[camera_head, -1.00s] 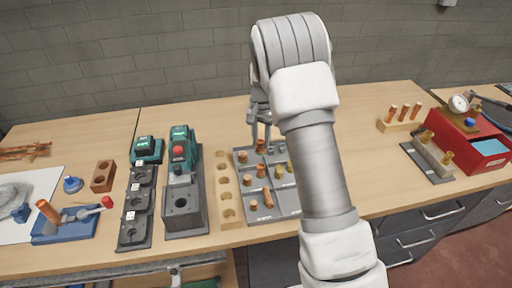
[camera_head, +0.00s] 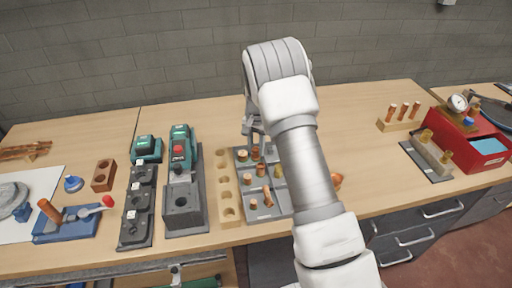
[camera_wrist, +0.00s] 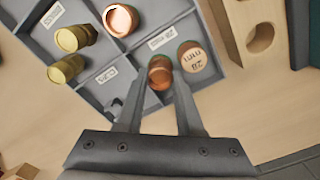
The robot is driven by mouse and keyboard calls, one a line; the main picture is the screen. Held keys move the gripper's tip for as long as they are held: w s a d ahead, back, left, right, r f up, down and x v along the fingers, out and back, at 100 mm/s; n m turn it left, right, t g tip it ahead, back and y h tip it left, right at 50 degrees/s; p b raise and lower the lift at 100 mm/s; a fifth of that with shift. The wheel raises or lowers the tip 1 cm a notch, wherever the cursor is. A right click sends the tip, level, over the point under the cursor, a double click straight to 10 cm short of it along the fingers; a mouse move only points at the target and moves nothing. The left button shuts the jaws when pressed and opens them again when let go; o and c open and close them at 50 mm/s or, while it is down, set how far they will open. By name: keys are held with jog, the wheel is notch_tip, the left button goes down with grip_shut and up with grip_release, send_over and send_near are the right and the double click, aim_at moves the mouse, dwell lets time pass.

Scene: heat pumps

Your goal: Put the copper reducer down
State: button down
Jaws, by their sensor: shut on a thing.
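The copper reducer (camera_wrist: 160,72) is a short copper-coloured piece between the fingertips of my gripper (camera_wrist: 157,90), which is shut on it. In the head view my gripper (camera_head: 254,139) points down over the back of the grey sorting tray (camera_head: 275,212). In the wrist view the reducer is over a compartment of the tray (camera_wrist: 103,62), close beside a copper piece with a tan, marked end (camera_wrist: 192,58). I cannot tell whether the reducer touches the tray floor.
Other compartments hold brass fittings (camera_wrist: 74,38) and a copper fitting (camera_wrist: 120,20). A wooden block with holes (camera_head: 230,211) stands just left of the tray. Green-and-black press tools (camera_head: 182,180) are further left.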

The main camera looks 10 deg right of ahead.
aim_at(256, 149)
jog(key=c, duration=0.8)
grip_release()
jog(key=shift+c, duration=0.2)
jog(key=s+r+n+t, duration=0.1)
jog(key=s+r, duration=0.2)
jog(key=r, duration=0.8)
jog(key=s+r, duration=0.3)
jog(key=r, duration=0.8)
jog(key=s+r+n+t, duration=0.2)
jog(key=s+r, duration=0.5)
jog(key=s, duration=0.3)
jog(key=s+n+t, duration=0.2)
jog(key=s+n, duration=0.2)
jog(key=s, duration=1.5)
jog(key=shift+s+f+t, duration=0.25)
jog(key=shift+s+t, duration=0.05)
jog(key=shift+s, duration=0.05)
